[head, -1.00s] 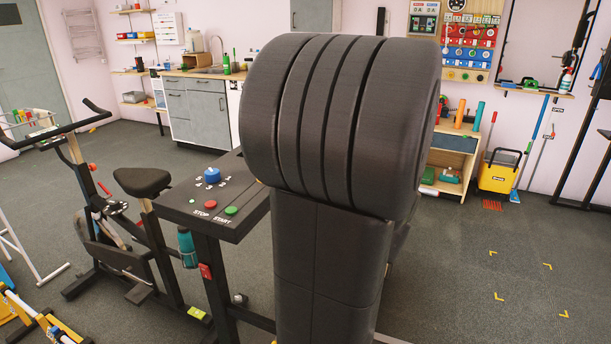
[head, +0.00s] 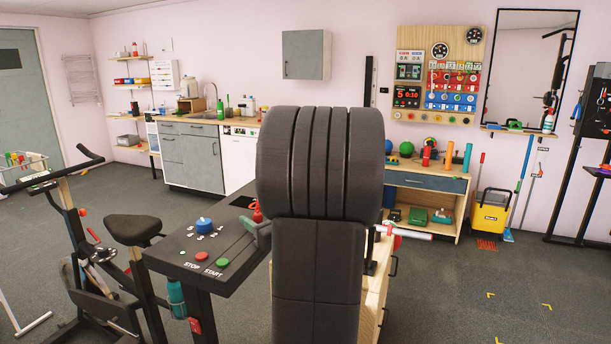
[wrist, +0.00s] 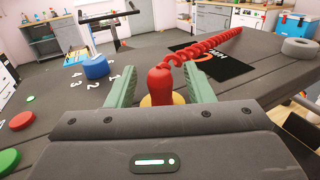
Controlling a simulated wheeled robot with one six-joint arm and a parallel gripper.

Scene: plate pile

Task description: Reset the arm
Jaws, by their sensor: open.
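My gripper (wrist: 160,74) is open in the wrist view, its two green fingers apart. A red handle (wrist: 160,86) with a coiled red cord stands between the fingers, above a yellow part; I cannot tell whether the fingers touch it. In the head view, my arm's dark links fill the middle and hide part of the scene. One green finger (head: 263,234) shows at the right edge of the dark console top (head: 178,252), with a bit of red beside it.
The console top carries a blue knob (head: 204,225), a red STOP button (head: 201,256) and a green START button (head: 223,261). An exercise bike (head: 130,232) stands to the left. A grey ring (wrist: 299,46) lies at right in the wrist view. Floor is clear at lower right.

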